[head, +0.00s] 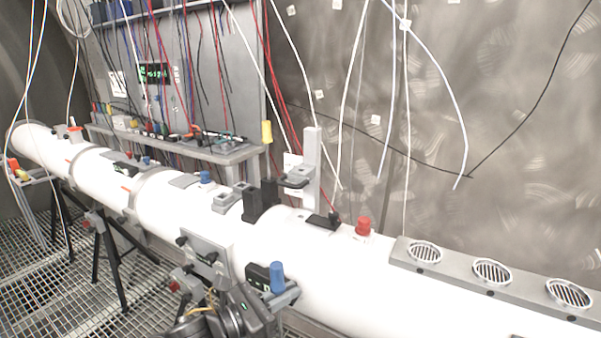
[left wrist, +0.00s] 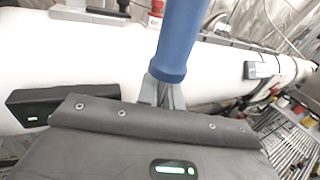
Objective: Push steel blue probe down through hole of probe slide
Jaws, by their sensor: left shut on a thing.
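The steel blue probe (head: 277,277) stands upright in my left gripper (head: 284,297), in front of the white pipe. In the left wrist view the probe (left wrist: 180,42) rises large from between the fingertips (left wrist: 162,93), leaning slightly right. My left gripper is shut on its lower end. What looks like the probe slide (head: 297,181) is a grey bracket on a pale upright post (head: 312,165) on top of the pipe. It is behind the probe and apart from it. Its hole is too small to make out. My right gripper is in neither view.
The white pipe (head: 330,275) crosses the view. A red knob (head: 363,226), black blocks (head: 253,204) and a blue knob (head: 206,177) stand on it. A grey rail with round vents (head: 491,271) lies at right. Cables hang in front of the wall behind.

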